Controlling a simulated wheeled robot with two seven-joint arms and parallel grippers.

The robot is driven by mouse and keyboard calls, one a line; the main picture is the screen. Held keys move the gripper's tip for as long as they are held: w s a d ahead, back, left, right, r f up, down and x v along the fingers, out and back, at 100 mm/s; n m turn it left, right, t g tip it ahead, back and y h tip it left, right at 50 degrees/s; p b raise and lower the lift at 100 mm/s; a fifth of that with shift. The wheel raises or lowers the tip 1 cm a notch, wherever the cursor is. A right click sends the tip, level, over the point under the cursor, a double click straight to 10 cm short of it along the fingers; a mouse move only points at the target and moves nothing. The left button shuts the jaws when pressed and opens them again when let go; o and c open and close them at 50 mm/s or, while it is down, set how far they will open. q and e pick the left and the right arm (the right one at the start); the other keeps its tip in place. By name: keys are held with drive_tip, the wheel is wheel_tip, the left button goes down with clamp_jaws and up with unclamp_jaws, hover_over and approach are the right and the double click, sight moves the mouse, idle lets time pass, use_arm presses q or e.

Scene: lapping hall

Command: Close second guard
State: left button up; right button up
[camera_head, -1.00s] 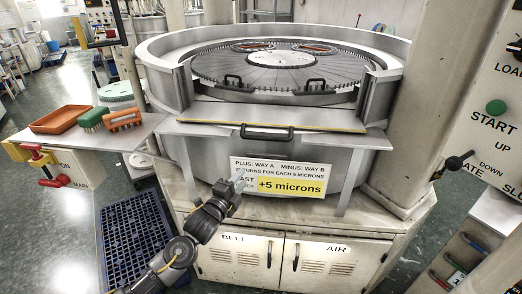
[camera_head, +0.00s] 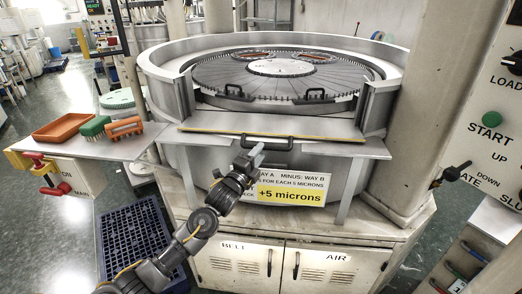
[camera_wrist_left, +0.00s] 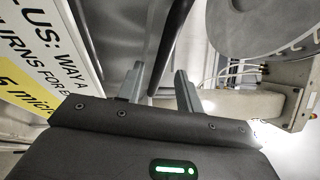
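A grey guard panel (camera_head: 235,122) with a yellow front edge lies flat across the gap in the machine's round wall. Its black bar handle (camera_head: 267,142) is on the front edge; the dark bar (camera_wrist_left: 168,45) in the left wrist view looks like this handle. My left gripper (camera_head: 252,158) is just below and left of the handle, in front of the sign. In the left wrist view my left gripper (camera_wrist_left: 158,82) has its fingers apart, with the bar running between or just beyond them; contact cannot be told. My right gripper is not in view.
The round lapping plate (camera_head: 282,75) has two black handles near its front. A side table (camera_head: 110,148) at left holds an orange tray (camera_head: 62,128) and brushes. A blue crate (camera_head: 135,235) is on the floor. A control panel (camera_head: 490,90) stands at right.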

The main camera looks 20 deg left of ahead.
use_arm(q)
drive_tip(key=shift+x, duration=0.75)
drive_tip(key=shift+c, duration=0.5)
clamp_jaws()
drive_tip(key=shift+d, duration=0.1)
